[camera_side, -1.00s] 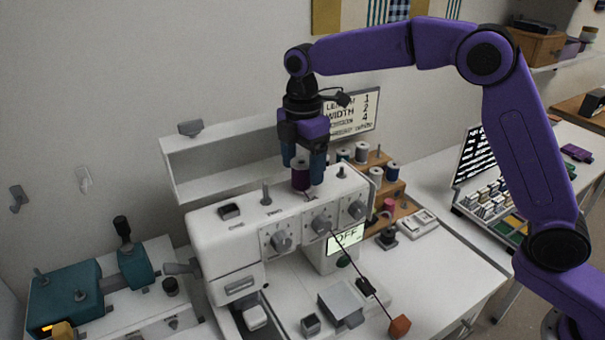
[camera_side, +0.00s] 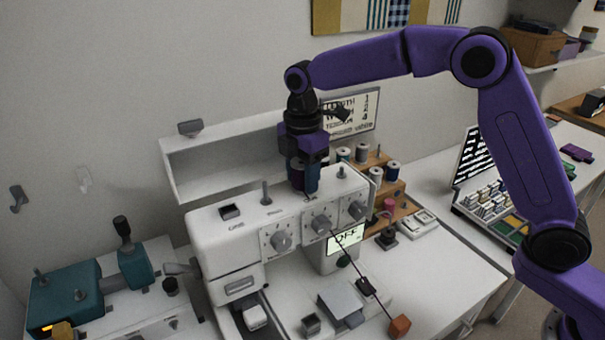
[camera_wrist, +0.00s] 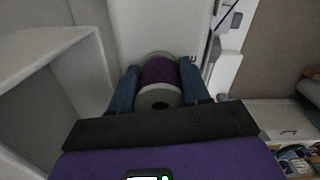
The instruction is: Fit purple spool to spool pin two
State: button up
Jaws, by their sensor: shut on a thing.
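The purple spool (camera_side: 297,172) is upright between the fingers of my gripper (camera_side: 303,178), low over the top of the white sewing machine (camera_side: 230,250). In the wrist view the spool (camera_wrist: 160,72) has pale ends and a dark centre hole, and blue fingers hold it on both sides, so my gripper (camera_wrist: 160,88) is shut on it. A bare grey pin (camera_side: 266,191) stands on the machine top to the left. Another short pin (camera_side: 341,172) stands to the right. The labels are too small to read surely. Any pin under the spool is hidden.
A white shelf (camera_side: 225,178) stands close behind the machine and my gripper. A wooden rack (camera_side: 392,194) with several thread spools is to the right. Dials (camera_side: 322,223) stick out of the machine front.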

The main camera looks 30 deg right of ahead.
jog(key=shift+c, duration=0.7)
jog(key=shift+r, duration=2.95)
jog(key=shift+r, duration=0.1)
jog(key=shift+r, duration=1.95)
